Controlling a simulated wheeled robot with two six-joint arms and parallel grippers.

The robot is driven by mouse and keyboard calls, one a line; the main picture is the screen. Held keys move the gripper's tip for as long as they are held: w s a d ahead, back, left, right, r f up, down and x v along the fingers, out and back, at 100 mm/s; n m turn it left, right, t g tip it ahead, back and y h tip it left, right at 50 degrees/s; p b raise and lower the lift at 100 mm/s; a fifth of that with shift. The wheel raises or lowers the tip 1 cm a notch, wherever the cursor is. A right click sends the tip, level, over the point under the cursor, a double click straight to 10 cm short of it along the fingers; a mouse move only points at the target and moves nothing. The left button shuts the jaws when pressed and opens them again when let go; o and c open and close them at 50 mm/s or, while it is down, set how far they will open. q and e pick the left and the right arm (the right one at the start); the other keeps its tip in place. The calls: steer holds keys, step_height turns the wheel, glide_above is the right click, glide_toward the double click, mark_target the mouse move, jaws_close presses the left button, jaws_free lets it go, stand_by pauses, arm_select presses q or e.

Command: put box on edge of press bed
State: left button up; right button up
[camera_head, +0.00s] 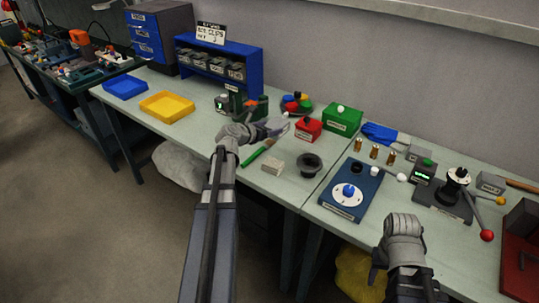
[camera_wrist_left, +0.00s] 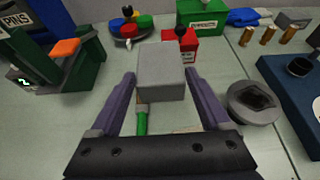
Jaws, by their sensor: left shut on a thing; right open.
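A small plain grey box (camera_wrist_left: 161,72) is between the two fingers of my left gripper (camera_wrist_left: 161,85) in the left wrist view. The gripper is shut on its sides. In the head view my left gripper (camera_head: 277,126) is over the middle of the bench; the box is hard to make out there. A press-like device (camera_head: 447,203) with a dark flat base, an upright post and a red-knobbed lever stands at the right. My right gripper (camera_head: 396,254) is open and empty in front of the right bench, short of this device.
A beige block (camera_head: 272,168), a dark round holder (camera_head: 309,163) and a green-handled tool (camera_head: 255,154) lie near my left gripper. A blue fixture (camera_head: 350,193), brass pieces (camera_head: 374,152) and a small dark unit (camera_head: 423,172) stand between it and the press-like device.

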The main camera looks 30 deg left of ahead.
arm_select(q)
steer(key=shift+f+b, duration=4.35)
steer(key=shift+f, duration=0.35)
steer(key=shift+f, duration=0.15)
steer(key=o, duration=1.3)
steer(key=shift+o, duration=0.2)
steer(key=shift+s+r, duration=0.3)
steer(key=shift+r, duration=0.05)
steer(key=p+v, duration=0.4)
steer(key=v, duration=0.7)
steer(key=shift+p, duration=0.35)
